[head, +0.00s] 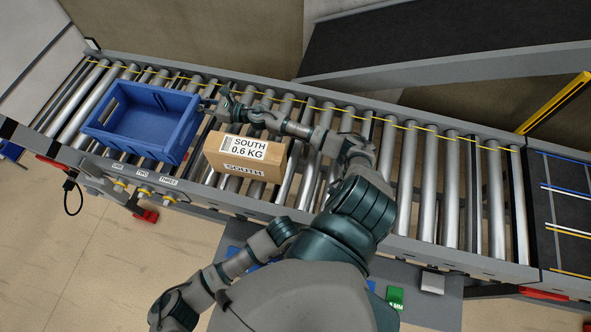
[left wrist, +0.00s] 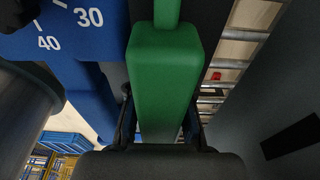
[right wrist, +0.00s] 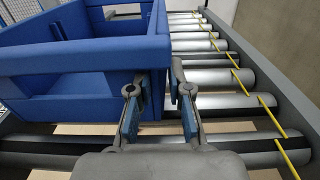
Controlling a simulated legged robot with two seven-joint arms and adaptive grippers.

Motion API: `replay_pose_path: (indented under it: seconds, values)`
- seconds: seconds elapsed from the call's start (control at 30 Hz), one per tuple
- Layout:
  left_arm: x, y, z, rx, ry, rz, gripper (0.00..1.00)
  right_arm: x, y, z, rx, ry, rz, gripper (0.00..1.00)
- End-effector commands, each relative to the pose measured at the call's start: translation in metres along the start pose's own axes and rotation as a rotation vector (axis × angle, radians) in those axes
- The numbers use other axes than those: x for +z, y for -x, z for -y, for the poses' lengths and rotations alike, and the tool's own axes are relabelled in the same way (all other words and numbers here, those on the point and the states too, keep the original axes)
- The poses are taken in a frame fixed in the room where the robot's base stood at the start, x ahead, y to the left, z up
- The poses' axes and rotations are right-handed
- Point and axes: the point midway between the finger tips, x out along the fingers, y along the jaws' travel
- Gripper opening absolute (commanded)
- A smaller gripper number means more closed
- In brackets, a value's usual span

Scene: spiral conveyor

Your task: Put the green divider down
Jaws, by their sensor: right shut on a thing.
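A green divider (left wrist: 165,85) fills the middle of the left wrist view, lying between the fingers of my left gripper (left wrist: 160,125). The fingers flank its sides, and I cannot tell whether they press on it. A blue part with white numbers 30 and 40 (left wrist: 75,22) is beside it. My left gripper does not show in the head view. My right gripper (right wrist: 160,110) is shut on the wall of the blue bin (right wrist: 75,58). In the head view my right gripper (head: 208,105) is at the right side of the bin (head: 120,148).
A cardboard box (head: 245,157) labelled SOUTH 0.6 KG sits on the roller conveyor (head: 405,190), right of the bin. A small green piece (head: 395,296) with white lettering lies low in the head view. A dark belt (head: 450,40) rises behind. Rollers at the right are clear.

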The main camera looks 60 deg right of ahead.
Motion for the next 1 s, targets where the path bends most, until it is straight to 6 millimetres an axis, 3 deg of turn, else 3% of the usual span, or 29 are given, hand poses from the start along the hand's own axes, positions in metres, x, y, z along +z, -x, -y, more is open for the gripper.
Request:
replay_pose_path:
  seconds: [0.47, 0.8, 1.0]
  values:
    - [-0.001, 0.004, 0.0, -0.001, 0.0, 0.0, 0.0, -0.002, 0.0, 0.0, -0.001, 0.002, -0.004, 0.0]
    - [-0.011, 0.068, 0.001, -0.003, -0.002, 0.0, 0.0, -0.002, 0.001, 0.0, -0.001, 0.002, -0.004, 0.0]
    - [-0.014, 0.095, 0.0, -0.002, 0.0, 0.0, 0.0, -0.002, 0.001, 0.0, -0.001, 0.002, -0.004, 0.0]
